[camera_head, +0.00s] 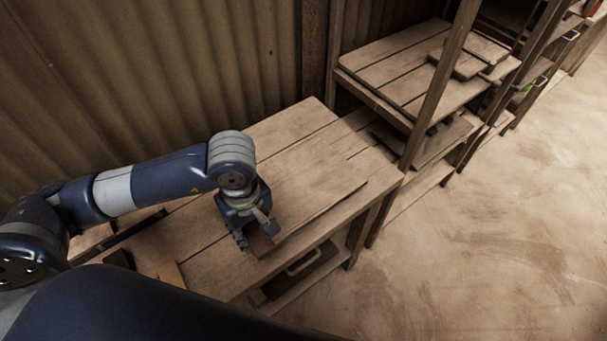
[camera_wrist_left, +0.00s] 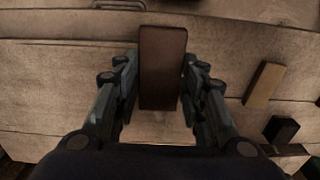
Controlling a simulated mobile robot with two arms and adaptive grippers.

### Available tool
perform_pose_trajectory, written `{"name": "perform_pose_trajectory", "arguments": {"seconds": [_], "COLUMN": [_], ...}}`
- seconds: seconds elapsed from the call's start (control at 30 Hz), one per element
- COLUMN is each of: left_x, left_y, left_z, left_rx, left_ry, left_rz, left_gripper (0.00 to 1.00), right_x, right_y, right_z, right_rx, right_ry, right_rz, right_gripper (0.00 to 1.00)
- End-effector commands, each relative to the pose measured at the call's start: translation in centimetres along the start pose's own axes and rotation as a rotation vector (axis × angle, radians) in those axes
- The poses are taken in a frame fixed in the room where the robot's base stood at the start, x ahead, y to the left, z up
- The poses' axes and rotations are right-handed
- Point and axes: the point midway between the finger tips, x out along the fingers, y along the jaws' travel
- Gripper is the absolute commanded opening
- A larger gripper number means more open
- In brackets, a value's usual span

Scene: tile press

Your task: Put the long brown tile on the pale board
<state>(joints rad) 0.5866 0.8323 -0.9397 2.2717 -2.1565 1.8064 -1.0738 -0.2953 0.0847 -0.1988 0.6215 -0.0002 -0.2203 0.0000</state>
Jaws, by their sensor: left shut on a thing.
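My left gripper (camera_head: 257,234) is shut on the long brown tile (camera_head: 262,243), over the front part of the wooden workbench. In the left wrist view the brown tile (camera_wrist_left: 162,68) stands out between the two fingers (camera_wrist_left: 160,88), its length running away from the wrist. I cannot tell whether it touches the surface below. A thin, pale board (camera_head: 318,193) appears to lie flat on the bench right of the gripper, with a dark shadow along its front edge. Its other edges blend into the bench planks. My right gripper is not in view.
A pale tan block (camera_head: 172,274) and a dark block (camera_head: 120,258) lie on the bench left of the gripper. A lower shelf holds a dark tray with a handle (camera_head: 301,263). Shelving (camera_head: 420,75) stands at the right; a corrugated wall is behind.

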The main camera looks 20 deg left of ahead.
Motion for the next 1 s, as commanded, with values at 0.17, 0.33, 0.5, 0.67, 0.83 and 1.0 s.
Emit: {"name": "perform_pose_trajectory", "arguments": {"seconds": [0.17,0.33,0.5,0.67,0.83,1.0], "left_x": [-0.2,0.2,0.5,0.9,1.2,2.0], "left_y": [3.0,6.2,9.2,11.4,12.4,12.9], "left_z": [-1.9,-3.9,-5.9,-7.3,-8.1,-8.3], "left_rx": [-0.005,-0.005,-0.005,-0.003,-0.002,-0.002], "left_ry": [-0.001,-0.002,-0.001,-0.001,0.000,-0.004], "left_rz": [0.002,0.002,0.001,0.002,0.001,-0.003], "left_gripper": [0.12,0.12,0.12,0.12,0.12,0.12], "right_x": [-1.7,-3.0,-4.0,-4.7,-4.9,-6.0], "right_y": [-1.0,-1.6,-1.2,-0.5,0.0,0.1], "right_z": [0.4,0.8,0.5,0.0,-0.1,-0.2], "right_rx": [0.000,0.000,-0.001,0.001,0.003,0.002], "right_ry": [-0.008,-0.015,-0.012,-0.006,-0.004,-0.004], "right_rz": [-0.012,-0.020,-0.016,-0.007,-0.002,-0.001], "right_gripper": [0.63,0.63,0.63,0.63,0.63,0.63]}}
